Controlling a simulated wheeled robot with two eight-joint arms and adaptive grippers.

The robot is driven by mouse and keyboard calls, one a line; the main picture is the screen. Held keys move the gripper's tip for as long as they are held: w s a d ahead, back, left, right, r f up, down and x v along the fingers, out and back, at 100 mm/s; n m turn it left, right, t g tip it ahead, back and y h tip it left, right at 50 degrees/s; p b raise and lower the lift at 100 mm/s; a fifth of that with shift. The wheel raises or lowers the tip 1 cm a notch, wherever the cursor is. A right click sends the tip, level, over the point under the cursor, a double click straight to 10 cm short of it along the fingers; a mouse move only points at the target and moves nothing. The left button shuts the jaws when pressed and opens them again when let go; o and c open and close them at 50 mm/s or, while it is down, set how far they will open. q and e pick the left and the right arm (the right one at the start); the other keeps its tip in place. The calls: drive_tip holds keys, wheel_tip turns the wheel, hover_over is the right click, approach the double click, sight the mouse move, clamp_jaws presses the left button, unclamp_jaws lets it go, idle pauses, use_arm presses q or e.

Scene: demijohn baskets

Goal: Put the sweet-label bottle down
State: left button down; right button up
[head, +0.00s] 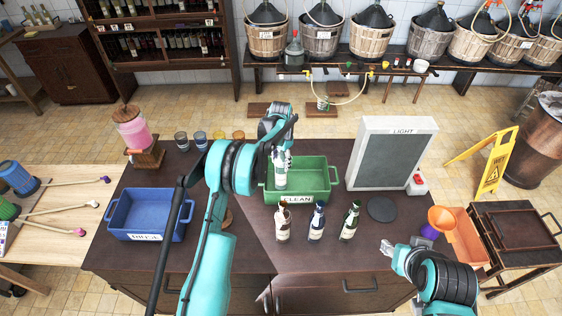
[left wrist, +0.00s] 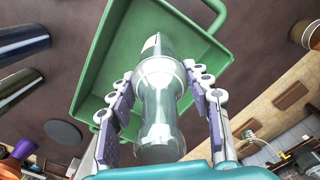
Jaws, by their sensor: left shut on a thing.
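My left gripper (head: 281,152) is shut on a clear glass bottle (head: 280,175) over the green crate (head: 325,190) marked CLEAN. In the left wrist view the bottle (left wrist: 158,110) sits between both fingers of the gripper (left wrist: 160,80), with the green crate (left wrist: 95,75) behind it. A bit of white label shows on the bottle, but I cannot read it. I cannot tell whether its base touches the crate floor. My right gripper (head: 387,248) is near the table's front right, apart from the bottles; its finger opening is unclear.
A blue crate (head: 152,212) is at left. A light panel (head: 391,153) and dark round disc (head: 382,209) are at right.

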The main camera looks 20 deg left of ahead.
use_arm(q)
drive_tip(key=shift+s+f, duration=0.1)
drive_tip(key=shift+f, duration=0.1)
drive_tip(key=c, duration=0.7)
unclamp_jaws()
